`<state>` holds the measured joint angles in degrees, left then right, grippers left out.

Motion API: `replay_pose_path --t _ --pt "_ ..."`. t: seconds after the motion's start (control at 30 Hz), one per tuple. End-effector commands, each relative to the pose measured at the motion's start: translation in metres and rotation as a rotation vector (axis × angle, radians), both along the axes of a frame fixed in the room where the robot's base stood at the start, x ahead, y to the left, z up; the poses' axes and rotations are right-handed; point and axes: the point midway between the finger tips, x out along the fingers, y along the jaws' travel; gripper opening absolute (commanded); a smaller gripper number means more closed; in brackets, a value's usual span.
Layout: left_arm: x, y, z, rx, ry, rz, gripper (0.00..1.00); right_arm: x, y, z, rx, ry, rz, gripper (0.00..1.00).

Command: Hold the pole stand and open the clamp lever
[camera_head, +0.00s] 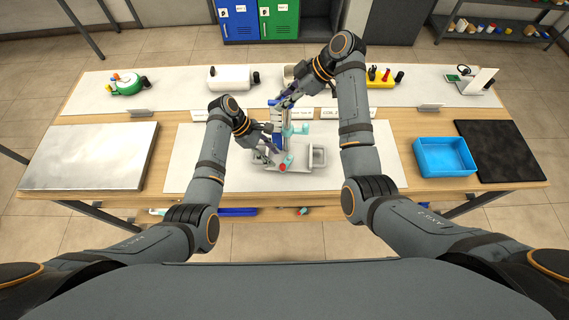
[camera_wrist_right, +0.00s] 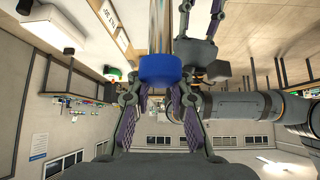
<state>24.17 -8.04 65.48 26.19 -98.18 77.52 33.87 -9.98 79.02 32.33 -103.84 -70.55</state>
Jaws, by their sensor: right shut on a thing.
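The pole stand (camera_head: 286,116) stands upright on the white mat in the middle of the table, with a pale pole and a light base. A teal part (camera_head: 299,129) sits at its side, and a red knob (camera_head: 283,167) shows near the base. I cannot tell which is the clamp lever. My right gripper (camera_head: 285,101) is at the pole's top, shut on the blue cap; the right wrist view shows the cap (camera_wrist_right: 165,68) between the fingertips. My left gripper (camera_head: 270,137) is lower, beside the pole; its fingers look apart in the right wrist view (camera_wrist_right: 201,22).
A blue tray (camera_head: 444,157) and a black mat (camera_head: 505,150) lie at the right. A metal plate (camera_head: 90,157) lies at the left. Several devices stand along the back, including a green one (camera_head: 127,85) and a white one (camera_head: 230,78). The white mat (camera_head: 370,170) has free room at the right.

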Motion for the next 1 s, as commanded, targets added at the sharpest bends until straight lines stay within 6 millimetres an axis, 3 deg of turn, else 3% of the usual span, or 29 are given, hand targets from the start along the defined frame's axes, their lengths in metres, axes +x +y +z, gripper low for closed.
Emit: replay_pose_path --t 0.4,0.8,1.0 --pt "-0.009 -0.027 -0.042 0.001 0.001 -0.002 0.37 0.000 0.000 0.000 0.000 -0.001 -0.001 0.00" --pt "-0.009 -0.029 -0.045 0.001 0.001 -0.014 0.37 0.000 0.000 0.000 0.000 0.000 0.000 0.00" --pt "-0.006 -0.031 -0.044 0.002 0.001 -0.257 0.37 0.000 0.000 0.000 0.000 -0.001 -0.001 0.00"
